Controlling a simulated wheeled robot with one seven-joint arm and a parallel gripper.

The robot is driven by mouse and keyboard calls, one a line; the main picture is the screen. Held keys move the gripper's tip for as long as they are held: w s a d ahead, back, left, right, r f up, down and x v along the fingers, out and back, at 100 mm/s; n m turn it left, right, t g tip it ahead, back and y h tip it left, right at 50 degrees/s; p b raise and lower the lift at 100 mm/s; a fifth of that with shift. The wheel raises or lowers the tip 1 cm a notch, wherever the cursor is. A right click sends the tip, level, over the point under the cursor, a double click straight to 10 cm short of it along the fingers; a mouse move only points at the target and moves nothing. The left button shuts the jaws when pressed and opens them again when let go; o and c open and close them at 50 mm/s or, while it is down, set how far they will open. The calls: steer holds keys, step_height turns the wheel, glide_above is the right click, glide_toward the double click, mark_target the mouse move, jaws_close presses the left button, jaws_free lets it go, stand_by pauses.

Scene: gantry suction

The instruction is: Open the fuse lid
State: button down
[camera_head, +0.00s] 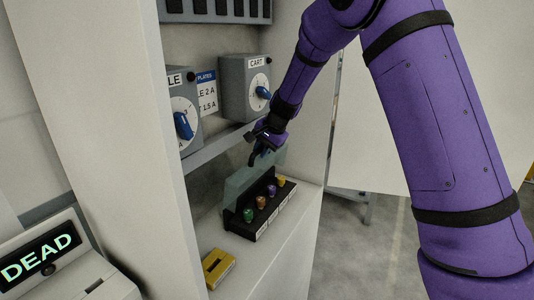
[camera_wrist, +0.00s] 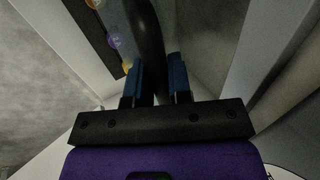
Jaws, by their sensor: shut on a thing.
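The fuse lid (camera_head: 238,187) is a clear greenish panel. In the head view it stands raised, roughly upright, along the back of the black fuse block (camera_head: 245,229). Several coloured fuses stand uncovered in front of it. My gripper (camera_head: 261,157) is at the lid's upper right part. In the wrist view my gripper's blue fingers (camera_wrist: 156,80) are shut on a dark curved bar (camera_wrist: 149,42), which looks like the lid's handle. The exact contact is dark and partly hidden.
Two grey boxes with blue knobs, one labelled CART (camera_head: 238,88), are on the cabinet's back wall. A yellow block (camera_head: 218,268) lies on the shelf in front of the fuse block. A display reading DEAD (camera_head: 40,258) is at lower left. Cabinet walls flank the shelf.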

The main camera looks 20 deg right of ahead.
steer(key=shift+w+a+r, duration=0.25)
steer(key=shift+w+a, duration=0.55)
steer(key=shift+a, duration=0.1)
steer(key=c, duration=1.1)
jaws_free()
steer(key=v, duration=1)
steer(key=shift+s+d+r, duration=0.2)
steer(key=shift+r, duration=0.15)
steer(key=shift+o, duration=0.2)
